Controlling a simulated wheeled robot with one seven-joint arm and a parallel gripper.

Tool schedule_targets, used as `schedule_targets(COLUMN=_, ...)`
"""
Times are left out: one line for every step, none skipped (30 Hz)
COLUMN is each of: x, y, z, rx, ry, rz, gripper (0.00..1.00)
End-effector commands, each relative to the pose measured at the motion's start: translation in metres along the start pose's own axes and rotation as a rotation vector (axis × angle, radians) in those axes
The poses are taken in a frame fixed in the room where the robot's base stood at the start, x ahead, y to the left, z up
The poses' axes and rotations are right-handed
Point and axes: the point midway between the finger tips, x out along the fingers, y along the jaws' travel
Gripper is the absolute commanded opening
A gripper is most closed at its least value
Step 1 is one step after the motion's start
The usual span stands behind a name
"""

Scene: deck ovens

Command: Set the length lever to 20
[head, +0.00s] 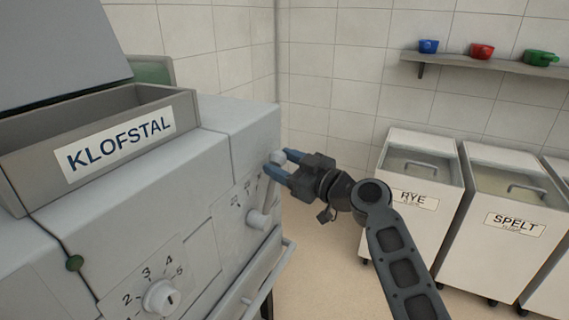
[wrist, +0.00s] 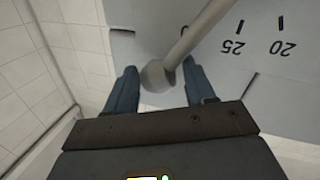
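The length lever is a pale rod with a round ball knob (head: 278,157) on the front of the grey machine, rising from a round hub (head: 257,218). In the wrist view the knob (wrist: 156,76) and rod (wrist: 200,28) show up close. The printed marks 25 (wrist: 232,47) and 20 (wrist: 288,48) lie to the right of the rod; the rod stands past 25, on the side away from 20. My gripper (head: 277,161) is at the knob, its blue fingers (wrist: 160,72) apart on either side of it. A gap shows between the knob and the left finger; contact on the right is unclear.
Below left is a dial (head: 162,297) with numbers. A bar handle (head: 262,283) runs along the machine's lower front. A hopper labelled KLOFSTAL (head: 120,143) is on top. Bins marked RYE (head: 400,225) and SPELT (head: 505,260) stand right, under a shelf (head: 490,63) with coloured scoops.

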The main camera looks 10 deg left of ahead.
Motion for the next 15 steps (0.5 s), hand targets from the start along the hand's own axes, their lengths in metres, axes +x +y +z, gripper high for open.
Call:
schedule_targets(x=-0.0009, y=0.0022, z=0.0003, rx=-0.001, ry=0.000, rz=0.005, gripper=0.45)
schedule_targets(x=-0.0010, y=0.0024, z=0.0003, rx=-0.001, ry=0.000, rz=0.006, gripper=0.42)
schedule_targets(x=-0.0011, y=0.0028, z=0.0004, rx=-0.001, ry=-0.001, rz=0.006, gripper=0.38)
schedule_targets(x=-0.0012, y=0.0030, z=0.0004, rx=-0.001, ry=-0.001, rz=0.007, gripper=0.35)
schedule_targets(x=-0.0013, y=0.0033, z=0.0005, rx=-0.001, ry=-0.001, rz=0.007, gripper=0.32)
schedule_targets(x=-0.0015, y=0.0036, z=0.0005, rx=-0.001, ry=-0.001, rz=0.008, gripper=0.28)
schedule_targets(x=-0.0016, y=0.0039, z=0.0006, rx=-0.001, ry=-0.001, rz=0.009, gripper=0.26)
schedule_targets(x=-0.0017, y=0.0041, z=0.0007, rx=-0.001, ry=-0.001, rz=0.009, gripper=0.23)
schedule_targets(x=-0.0019, y=0.0044, z=0.0007, rx=-0.001, ry=-0.001, rz=0.010, gripper=0.19)
schedule_targets(x=-0.0020, y=0.0047, z=0.0007, rx=-0.001, ry=-0.001, rz=0.011, gripper=0.16)
schedule_targets(x=-0.0021, y=0.0049, z=0.0008, rx=-0.001, ry=-0.001, rz=0.011, gripper=0.13)
schedule_targets(x=-0.0022, y=0.0052, z=0.0009, rx=-0.002, ry=-0.001, rz=0.012, gripper=0.09)
schedule_targets(x=-0.0023, y=0.0054, z=0.0009, rx=-0.002, ry=-0.001, rz=0.012, gripper=0.06)
schedule_targets(x=-0.0025, y=0.0057, z=0.0010, rx=-0.002, ry=-0.001, rz=0.013, gripper=0.04)
schedule_targets(x=-0.0026, y=0.0060, z=0.0010, rx=-0.002, ry=-0.002, rz=0.013, gripper=0.00)
